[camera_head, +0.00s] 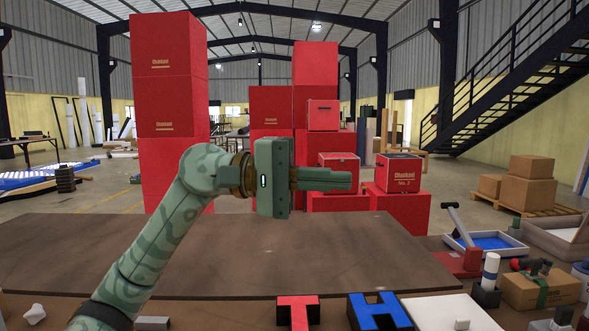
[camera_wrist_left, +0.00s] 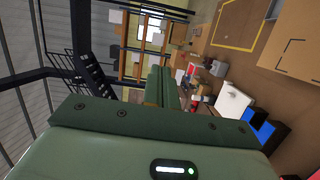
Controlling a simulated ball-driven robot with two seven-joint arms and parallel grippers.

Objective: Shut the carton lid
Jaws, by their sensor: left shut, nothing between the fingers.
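My left gripper (camera_head: 353,181) is shut and empty, held level above the brown table, with its fingers pointing right. Its green fingers also show in the left wrist view (camera_wrist_left: 164,82). No clearly raised lid shows. My right gripper is not in view.
The brown tabletop (camera_head: 255,255) is mostly bare. A red T (camera_head: 298,312), a blue H (camera_head: 380,312) and a white board (camera_head: 450,313) lie at the front. Stacked red boxes (camera_head: 168,105) stand behind, and a blue-lined tray (camera_head: 490,243) is at the right.

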